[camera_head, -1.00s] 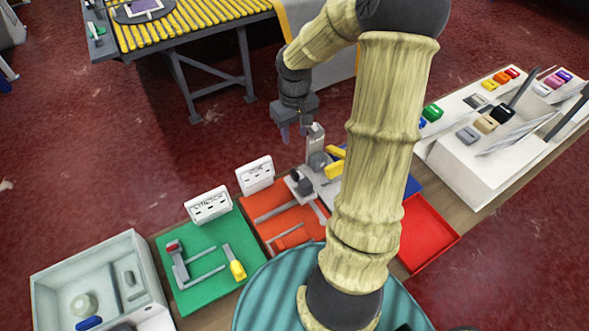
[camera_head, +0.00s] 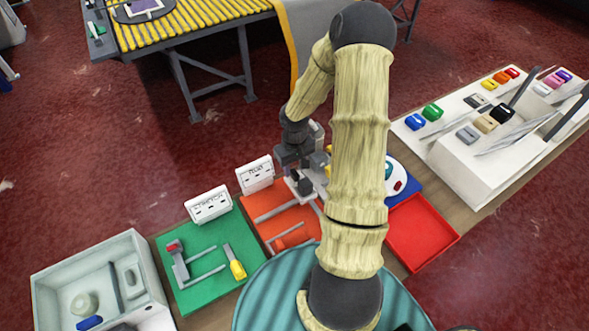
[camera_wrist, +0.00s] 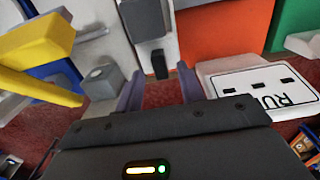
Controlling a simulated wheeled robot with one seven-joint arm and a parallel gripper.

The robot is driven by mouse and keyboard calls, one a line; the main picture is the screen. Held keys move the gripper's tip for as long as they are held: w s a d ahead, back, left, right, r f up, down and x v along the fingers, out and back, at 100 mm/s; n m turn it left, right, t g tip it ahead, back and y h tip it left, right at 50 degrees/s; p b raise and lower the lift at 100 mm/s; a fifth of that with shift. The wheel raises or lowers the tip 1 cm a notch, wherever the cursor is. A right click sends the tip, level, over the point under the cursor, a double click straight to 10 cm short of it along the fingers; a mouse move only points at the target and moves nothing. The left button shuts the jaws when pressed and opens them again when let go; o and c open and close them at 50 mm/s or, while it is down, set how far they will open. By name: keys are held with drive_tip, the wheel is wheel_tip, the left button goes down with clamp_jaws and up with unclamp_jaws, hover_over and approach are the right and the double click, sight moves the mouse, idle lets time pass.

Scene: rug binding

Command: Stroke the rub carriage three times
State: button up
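The rub carriage appears as a dark block (camera_head: 304,182) on a pale grey fixture at the back right of the orange mat (camera_head: 262,203). In the wrist view a dark grey block (camera_wrist: 142,20) stands on the pale plate just beyond my fingertips. My gripper (camera_head: 296,170) is low over this fixture, pointing down. In the wrist view my gripper (camera_wrist: 160,72) has its two purple-grey fingers spread apart, with nothing clearly held between them. Whether the fingers touch the carriage cannot be told. My arm hides part of the fixture in the head view.
A white RUB sign (camera_wrist: 272,85) stands close to the right finger in the wrist view. A yellow part (camera_wrist: 38,42) and a grey block (camera_wrist: 103,80) are on the left. The green mat (camera_head: 212,277) and red tray (camera_head: 424,232) flank the station.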

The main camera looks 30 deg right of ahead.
drive_tip(key=shift+f, duration=0.95)
drive_tip(key=shift+s, duration=0.1)
clamp_jaws()
